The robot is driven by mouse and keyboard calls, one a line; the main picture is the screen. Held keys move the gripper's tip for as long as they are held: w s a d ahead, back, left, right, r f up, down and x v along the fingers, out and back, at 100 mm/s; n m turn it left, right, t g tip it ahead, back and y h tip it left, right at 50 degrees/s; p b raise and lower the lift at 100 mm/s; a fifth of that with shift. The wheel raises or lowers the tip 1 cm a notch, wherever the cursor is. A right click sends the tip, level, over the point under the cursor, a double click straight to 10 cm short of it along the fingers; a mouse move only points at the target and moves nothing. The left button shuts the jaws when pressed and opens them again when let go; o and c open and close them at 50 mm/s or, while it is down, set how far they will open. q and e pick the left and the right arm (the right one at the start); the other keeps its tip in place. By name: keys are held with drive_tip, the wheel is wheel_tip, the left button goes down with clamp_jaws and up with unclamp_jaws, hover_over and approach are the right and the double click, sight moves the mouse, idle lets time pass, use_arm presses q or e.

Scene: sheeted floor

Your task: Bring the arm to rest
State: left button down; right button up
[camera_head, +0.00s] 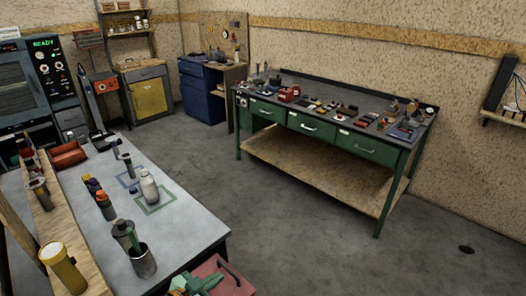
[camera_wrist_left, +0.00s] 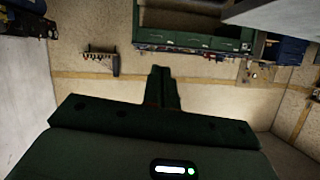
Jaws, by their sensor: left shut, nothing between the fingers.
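My left gripper (camera_wrist_left: 164,88) is dark green and shows in the left wrist view, its two fingers together with nothing between them. Beyond the fingers is a bare wall, and the picture there is upside down. In the head view a green part that looks like my left gripper (camera_head: 200,282) is at the bottom edge, close to the near corner of the grey table (camera_head: 195,226); the frame cuts it off. My right gripper is in neither view.
A red box-like thing (camera_head: 229,274) with a dark handle is beside the green part. Bottles and cans, including a grey bottle (camera_head: 149,188), stand on the table. A green workbench (camera_head: 325,129) holds many small items. The floor between is clear.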

use_arm(q)
drive_tip(key=s+d+r+y, duration=0.2)
drive_tip(key=s+r+y, duration=0.2)
drive_tip(key=s, duration=0.1)
drive_tip(key=s+a+r+n+g+y, duration=0.1)
drive_tip(key=s+a+r+g+y, duration=0.2)
drive_tip(key=s+a, duration=0.5)
drive_tip(key=s+a+r+g+y, duration=0.1)
drive_tip(key=s+a+r+y, duration=0.2)
drive_tip(key=s+a+y, duration=0.35)
drive_tip(key=s+d+f+n+g+h+b, duration=0.1)
drive_tip(key=s+d+f+g+h+b, duration=0.2)
drive_tip(key=f, duration=1.5)
drive_tip(key=s+f+g+h+b, duration=0.1)
drive_tip(key=s+f+h+b, duration=0.2)
drive_tip(key=f, duration=1.5)
drive_tip(key=s+f+n+g+b, duration=0.2)
drive_tip(key=s+f+b, duration=0.2)
drive_tip(key=s+f, duration=1.2)
drive_tip(key=s, duration=0.3)
drive_tip(key=shift+s+f+n, duration=0.25)
drive_tip(key=shift+n, duration=0.15)
